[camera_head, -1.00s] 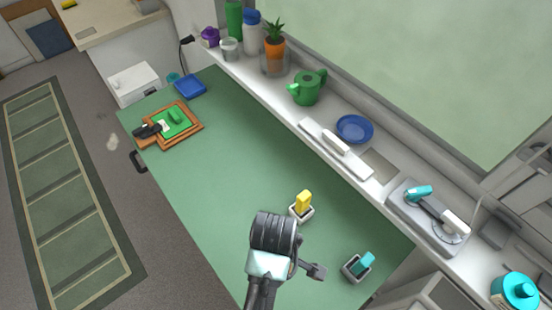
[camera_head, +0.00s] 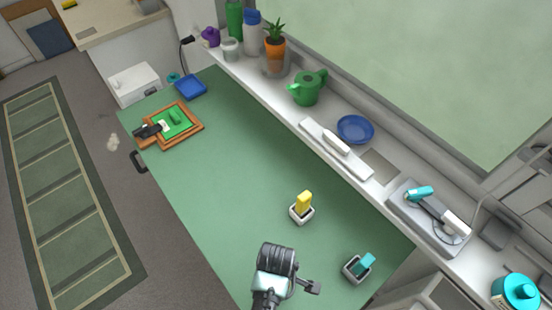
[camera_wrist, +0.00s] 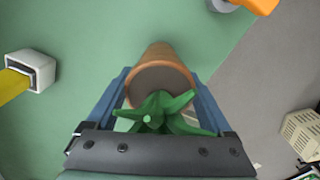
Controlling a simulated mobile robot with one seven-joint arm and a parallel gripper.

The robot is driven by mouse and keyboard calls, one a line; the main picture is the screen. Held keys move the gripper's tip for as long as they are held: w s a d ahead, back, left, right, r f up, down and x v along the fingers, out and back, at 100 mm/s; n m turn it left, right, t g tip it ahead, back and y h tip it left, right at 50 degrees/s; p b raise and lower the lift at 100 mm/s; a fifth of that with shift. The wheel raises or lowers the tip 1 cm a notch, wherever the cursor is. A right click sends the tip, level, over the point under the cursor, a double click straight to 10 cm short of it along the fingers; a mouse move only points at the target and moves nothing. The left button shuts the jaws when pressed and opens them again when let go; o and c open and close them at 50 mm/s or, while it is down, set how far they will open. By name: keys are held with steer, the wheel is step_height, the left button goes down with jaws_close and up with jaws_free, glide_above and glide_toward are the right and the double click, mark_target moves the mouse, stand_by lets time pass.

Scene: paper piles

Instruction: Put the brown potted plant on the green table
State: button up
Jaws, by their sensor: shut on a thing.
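The brown potted plant (camera_wrist: 160,75) is between the two fingers of my gripper (camera_wrist: 161,80) in the wrist view. Its green leaves (camera_wrist: 165,112) point toward the camera. My gripper is shut on the pot, with a blue finger on each side. The green table (camera_head: 215,160) fills much of the head view, and its surface (camera_wrist: 95,35) shows beyond the pot in the wrist view. In the head view my arm's end is over the table's lower edge and hides the plant. I cannot tell whether the pot touches the table.
On the table stand a white holder with a yellow item (camera_head: 304,203), a holder with a teal item (camera_head: 362,264), and a wooden board (camera_head: 188,115). The sill holds an orange potted plant (camera_head: 275,48), a green watering can (camera_head: 306,90) and a blue bowl (camera_head: 354,129). The table's middle is clear.

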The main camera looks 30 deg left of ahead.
steer(key=shift+f, duration=0.15)
steer(key=o, duration=1.5)
